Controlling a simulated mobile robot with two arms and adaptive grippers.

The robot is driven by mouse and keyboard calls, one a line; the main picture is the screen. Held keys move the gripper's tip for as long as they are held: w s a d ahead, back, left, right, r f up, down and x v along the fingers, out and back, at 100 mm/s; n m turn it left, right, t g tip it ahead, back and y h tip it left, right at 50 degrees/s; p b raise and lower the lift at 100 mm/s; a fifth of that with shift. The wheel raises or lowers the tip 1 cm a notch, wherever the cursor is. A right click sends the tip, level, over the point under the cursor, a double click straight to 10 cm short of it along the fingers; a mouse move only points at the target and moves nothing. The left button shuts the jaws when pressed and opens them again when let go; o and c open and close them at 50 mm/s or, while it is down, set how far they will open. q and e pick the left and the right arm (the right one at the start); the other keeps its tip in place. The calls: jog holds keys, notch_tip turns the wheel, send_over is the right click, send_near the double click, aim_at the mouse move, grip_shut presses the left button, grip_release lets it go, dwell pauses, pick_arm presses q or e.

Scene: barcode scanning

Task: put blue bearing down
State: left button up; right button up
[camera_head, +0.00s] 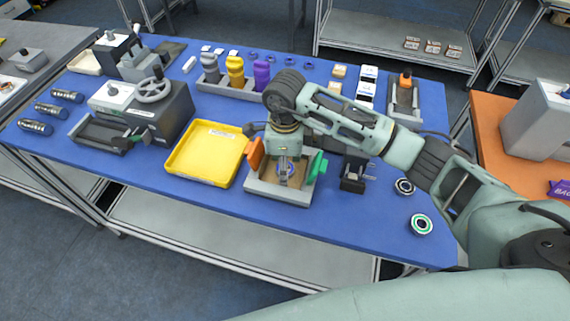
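My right arm reaches in from the right, and its gripper (286,168) points down over a grey open-topped fixture (278,193) at the front middle of the table. A small blue ring-like part, apparently the blue bearing (291,171), shows at the fingertips, inside the fixture's outline. The fingers are small and partly merged with the fixture, so I cannot tell whether they grip the bearing or whether it rests on the fixture floor. An orange piece (255,153) and a green piece (317,167) stand at the fixture's sides. My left gripper is out of view.
A yellow tray (207,152) stands left of the fixture. A small black device (354,174) is to its right, with a dark bearing (404,187) and a green-ringed bearing (421,225) beyond. A handwheel machine (150,105) stands at left. The blue table's front-right area is mostly clear.

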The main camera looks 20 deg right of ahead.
jog(key=shift+r, duration=0.1)
notch_tip(320, 180, up, 12)
jog(key=b, duration=0.3)
jog(key=shift+b, duration=0.3)
jog(key=shift+s, duration=0.1)
